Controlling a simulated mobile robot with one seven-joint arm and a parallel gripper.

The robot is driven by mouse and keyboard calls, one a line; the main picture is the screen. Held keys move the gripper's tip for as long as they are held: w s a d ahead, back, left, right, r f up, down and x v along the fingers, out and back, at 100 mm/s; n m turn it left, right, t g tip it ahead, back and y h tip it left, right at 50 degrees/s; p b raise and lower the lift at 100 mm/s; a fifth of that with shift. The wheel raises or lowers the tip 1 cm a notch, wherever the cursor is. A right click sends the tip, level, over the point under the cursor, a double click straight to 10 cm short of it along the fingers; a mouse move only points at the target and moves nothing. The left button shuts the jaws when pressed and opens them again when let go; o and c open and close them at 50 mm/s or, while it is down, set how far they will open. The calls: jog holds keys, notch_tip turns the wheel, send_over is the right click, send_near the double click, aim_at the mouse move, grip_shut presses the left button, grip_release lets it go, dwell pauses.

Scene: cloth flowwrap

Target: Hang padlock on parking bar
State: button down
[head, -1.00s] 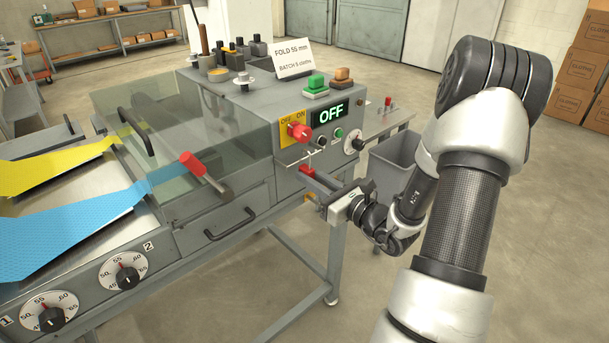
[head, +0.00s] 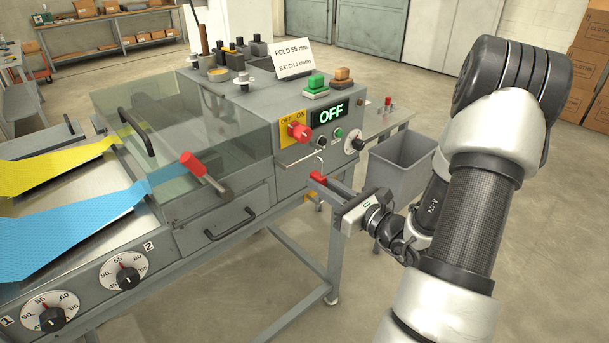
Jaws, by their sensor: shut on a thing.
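The red padlock (head: 317,177) is between the finger ends of my gripper (head: 325,184), which is shut on it. A thin pale shackle (head: 321,163) stands up above its body. The parking bar (head: 296,160) appears as a thin, pale metal bar on the machine's front face, just below the red switch knob (head: 299,131). The padlock is slightly below and to the right of the bar. The shackle top is close to the bar's right end; I cannot tell whether they touch or are hooked together. The fingers partly hide the padlock body.
The lit display (head: 331,113) reads OFF. A dial (head: 354,141) and small buttons are close above my gripper. A grey bin (head: 398,166) stands behind my wrist. A red-ended handle (head: 205,173) sticks out at left. The floor at lower right is clear around my arm.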

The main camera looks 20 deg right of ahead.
jog(key=shift+v, duration=1.1)
